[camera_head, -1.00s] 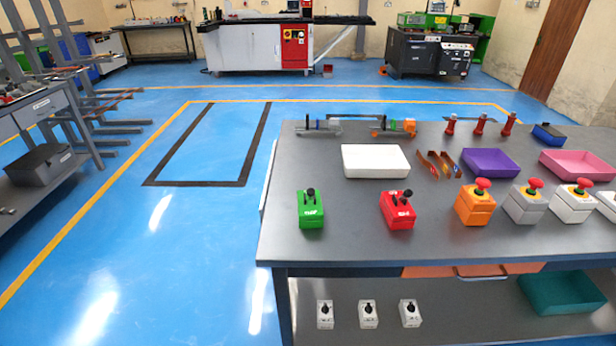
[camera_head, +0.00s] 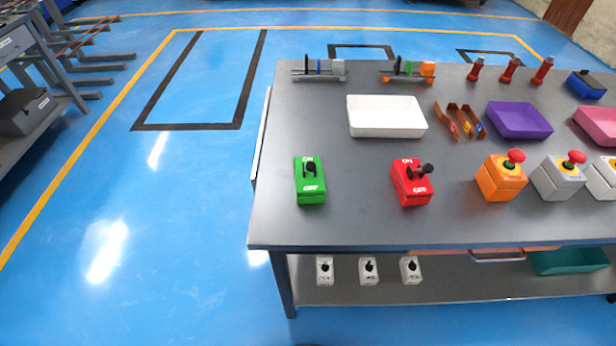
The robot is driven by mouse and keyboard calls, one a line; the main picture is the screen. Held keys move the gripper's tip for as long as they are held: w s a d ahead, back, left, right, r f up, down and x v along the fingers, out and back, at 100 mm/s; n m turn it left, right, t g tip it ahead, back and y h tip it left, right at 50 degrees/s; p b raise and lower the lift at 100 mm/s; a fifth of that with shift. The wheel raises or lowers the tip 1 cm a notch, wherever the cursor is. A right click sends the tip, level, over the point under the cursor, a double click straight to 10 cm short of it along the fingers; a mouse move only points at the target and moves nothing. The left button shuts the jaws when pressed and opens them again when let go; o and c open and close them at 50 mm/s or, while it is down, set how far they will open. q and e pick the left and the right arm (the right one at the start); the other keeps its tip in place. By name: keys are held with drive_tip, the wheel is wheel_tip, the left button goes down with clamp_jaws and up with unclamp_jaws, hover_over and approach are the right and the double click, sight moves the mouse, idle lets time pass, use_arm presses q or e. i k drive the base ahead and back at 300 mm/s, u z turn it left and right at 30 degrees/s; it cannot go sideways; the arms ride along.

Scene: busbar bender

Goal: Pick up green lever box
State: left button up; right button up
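The green lever box (camera_head: 310,182) stands on the grey table (camera_head: 350,225) near its left front part. It has a black lever on top and white ON and OFF lettering. Nothing touches it and nothing hides it. Neither of my grippers shows in the head view.
A red lever box (camera_head: 411,184) stands to the right, then an orange button box (camera_head: 501,178) and grey and white ones. Behind are a white tray (camera_head: 386,118), copper strips (camera_head: 461,122) and a purple tray (camera_head: 519,121). Small white switch boxes (camera_head: 368,270) sit on the lower shelf.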

sight(310, 186)
drive_tip(key=u, duration=0.15)
drive_tip(key=k, duration=0.75)
drive_tip(key=u, duration=0.75)
drive_tip(key=k, duration=0.5)
drive_tip(key=u, duration=0.35)
